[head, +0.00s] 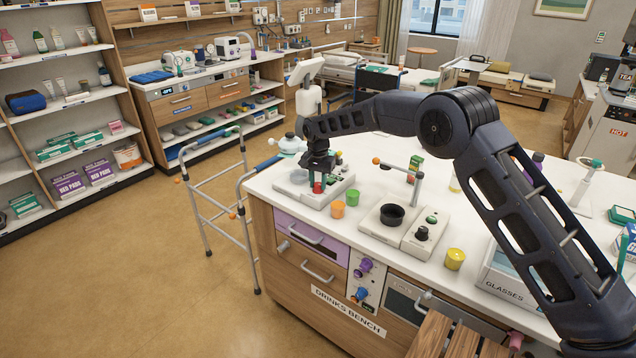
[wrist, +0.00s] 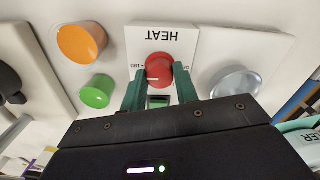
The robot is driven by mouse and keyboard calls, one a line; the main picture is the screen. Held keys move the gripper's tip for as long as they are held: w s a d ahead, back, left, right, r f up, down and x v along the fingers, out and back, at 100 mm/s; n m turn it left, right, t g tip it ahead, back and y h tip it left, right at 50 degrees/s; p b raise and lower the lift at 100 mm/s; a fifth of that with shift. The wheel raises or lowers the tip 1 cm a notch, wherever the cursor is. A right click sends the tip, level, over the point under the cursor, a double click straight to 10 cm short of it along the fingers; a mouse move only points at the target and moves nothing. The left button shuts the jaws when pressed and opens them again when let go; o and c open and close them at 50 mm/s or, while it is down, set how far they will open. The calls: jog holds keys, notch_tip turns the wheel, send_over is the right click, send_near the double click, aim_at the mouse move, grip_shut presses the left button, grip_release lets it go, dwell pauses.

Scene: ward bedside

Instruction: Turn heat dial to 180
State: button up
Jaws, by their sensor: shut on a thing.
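The red heat dial (wrist: 159,68) sits on a white plate lettered HEAT (wrist: 165,38), which appears upside down in the wrist view. Part of a marking, 180, shows at the dial's left, and a small pale line shows on the dial. My gripper (wrist: 160,88) is shut on the dial, one green finger on either side. In the head view my gripper (head: 318,178) reaches straight down onto the red dial (head: 318,187), on a white appliance (head: 325,199) at the left of the bench. The fingers hide part of the scale.
A round silver disc (wrist: 235,82) lies beside the dial. An orange cup (head: 338,209) and a green round item (wrist: 97,91) stand close on the other side. A black ring (head: 391,214) and a yellow cup (head: 455,259) are farther right. A walker (head: 215,190) stands left of the bench.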

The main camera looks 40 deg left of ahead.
aim_at(318, 184)
dwell(0.4)
jog(key=o, duration=1)
notch_tip(318, 184, up, 11)
jog(key=shift+f, duration=0.1)
